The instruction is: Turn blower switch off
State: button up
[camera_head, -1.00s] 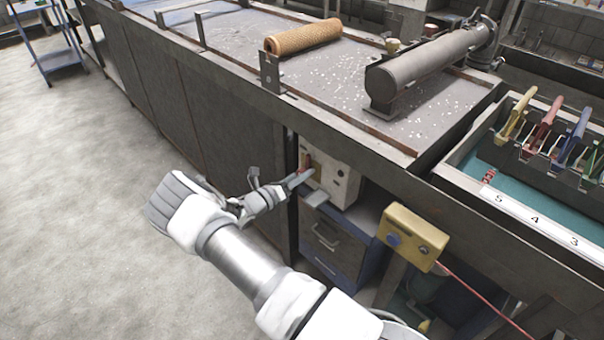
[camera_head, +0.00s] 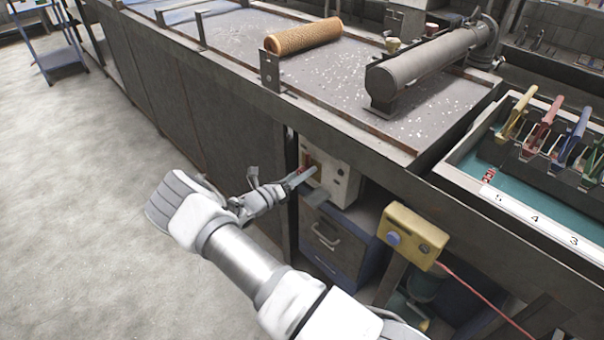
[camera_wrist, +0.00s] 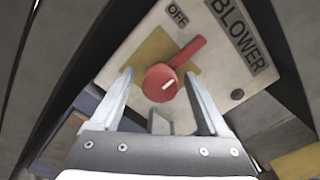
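The blower switch box (camera_head: 342,172) is a pale box under the bench edge. In the wrist view its face (camera_wrist: 217,75) carries a BLOWER label (camera_wrist: 238,36) and an OFF mark (camera_wrist: 178,15) at the top. The red rotary switch (camera_wrist: 163,84) sits on a yellow plate. Its handle points up and to the right, to the right of the OFF mark. My gripper (camera_wrist: 159,74) is open, with one finger on each side of the red knob. I cannot tell whether the fingers touch it. In the head view my gripper (camera_head: 302,178) is at the box's left face, mostly covering the switch.
A yellow box with a blue button (camera_head: 415,237) hangs to the right, with a red cable. A drawer cabinet (camera_head: 335,245) stands below the switch box. The bench (camera_head: 350,123) overhangs it. The floor at left (camera_head: 75,190) is clear.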

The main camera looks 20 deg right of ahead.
jog(key=p+v, duration=0.1)
jog(key=v, duration=1.6)
jog(key=shift+a+p, duration=0.2)
jog(key=shift+p, duration=0.15)
jog(key=shift+s, duration=0.1)
